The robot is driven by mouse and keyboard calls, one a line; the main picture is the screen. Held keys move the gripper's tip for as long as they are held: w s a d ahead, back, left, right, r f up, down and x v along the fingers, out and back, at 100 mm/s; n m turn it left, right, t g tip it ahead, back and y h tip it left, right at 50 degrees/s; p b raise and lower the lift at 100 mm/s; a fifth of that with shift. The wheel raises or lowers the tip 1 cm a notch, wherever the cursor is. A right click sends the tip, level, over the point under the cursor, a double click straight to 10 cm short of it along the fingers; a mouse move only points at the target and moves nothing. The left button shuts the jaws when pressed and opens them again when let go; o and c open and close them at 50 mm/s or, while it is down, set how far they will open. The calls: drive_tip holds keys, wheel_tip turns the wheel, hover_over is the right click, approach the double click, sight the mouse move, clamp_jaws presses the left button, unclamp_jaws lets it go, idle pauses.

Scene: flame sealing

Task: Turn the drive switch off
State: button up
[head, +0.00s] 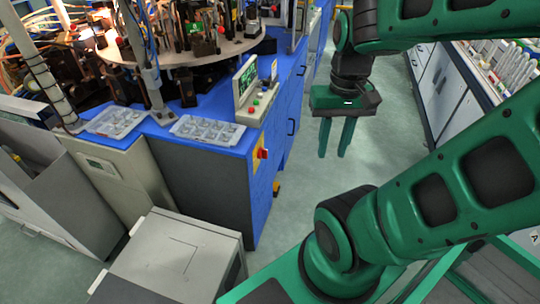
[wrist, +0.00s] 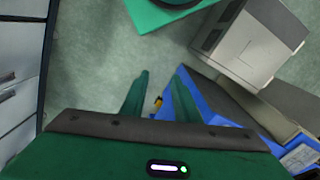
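A red switch (head: 262,154) on a yellow plate sits on the side of the blue machine cabinet (head: 268,185), near its front corner in the head view. I take it to be the drive switch; its setting is too small to read. My gripper (head: 335,154) hangs fingers down over the floor, to the right of the switch and apart from it. Its two green fingers are apart with nothing between them. In the wrist view the fingers (wrist: 155,95) point toward the floor and the blue cabinet (wrist: 205,105) shows beside them. The red switch cannot be made out there.
A control panel with a green screen (head: 246,82) and buttons stands on the cabinet top, beside clear trays (head: 212,130). A grey box (head: 185,255) stands at the front left. Drawers (head: 440,85) line the right side. The floor between is free.

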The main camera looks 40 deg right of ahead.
drive_tip(key=m+t+y, duration=1.1)
drive_tip(key=m+t, duration=0.3)
drive_tip(key=m, duration=0.8)
approach(263, 153)
drive_tip(key=x, duration=0.6)
drive_tip(key=shift+w+f, duration=0.25)
drive_tip(key=shift+w, duration=0.15)
drive_tip(key=shift+d, duration=0.1)
